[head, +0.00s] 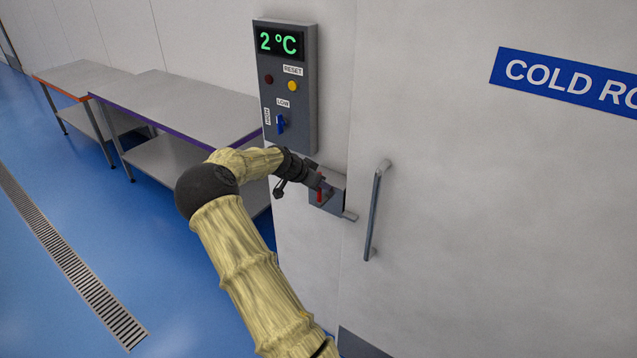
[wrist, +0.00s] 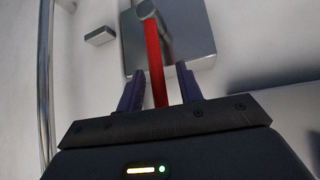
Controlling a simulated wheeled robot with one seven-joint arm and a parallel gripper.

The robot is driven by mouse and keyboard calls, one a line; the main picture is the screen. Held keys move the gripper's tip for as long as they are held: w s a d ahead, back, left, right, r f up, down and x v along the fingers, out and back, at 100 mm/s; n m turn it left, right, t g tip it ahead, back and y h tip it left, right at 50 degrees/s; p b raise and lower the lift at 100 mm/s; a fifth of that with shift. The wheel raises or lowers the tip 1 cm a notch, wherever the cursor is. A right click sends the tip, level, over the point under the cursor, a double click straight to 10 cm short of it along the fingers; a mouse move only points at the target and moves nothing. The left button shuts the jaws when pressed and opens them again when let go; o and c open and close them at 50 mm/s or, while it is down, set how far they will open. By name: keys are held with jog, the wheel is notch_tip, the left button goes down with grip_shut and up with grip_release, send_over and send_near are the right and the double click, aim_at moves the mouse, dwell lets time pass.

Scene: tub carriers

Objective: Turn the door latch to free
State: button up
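The door latch is a red lever (head: 320,195) on a grey metal box (head: 337,184) beside the cold room door. In the wrist view the red lever (wrist: 154,60) runs down from a round grey pivot (wrist: 146,9) and passes between my fingers. My gripper (head: 317,182) is at the latch, partly covering it in the head view. In the wrist view my gripper (wrist: 160,76) has its two dark fingers apart, one on each side of the lever. Gaps show on both sides, so it is open around the lever. The lever's lower end is hidden behind my gripper body.
A vertical silver door handle (head: 375,212) stands right of the latch. A control panel (head: 289,80) with a display, lights and a blue knob is above it. A small grey block (wrist: 99,36) is on the wall. Steel tables (head: 175,100) stand at left; blue floor is clear.

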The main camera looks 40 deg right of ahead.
jog(key=b+v, duration=0.4)
jog(key=v, duration=1.3)
jog(key=shift+b, duration=0.4)
jog(key=shift+a, duration=0.15)
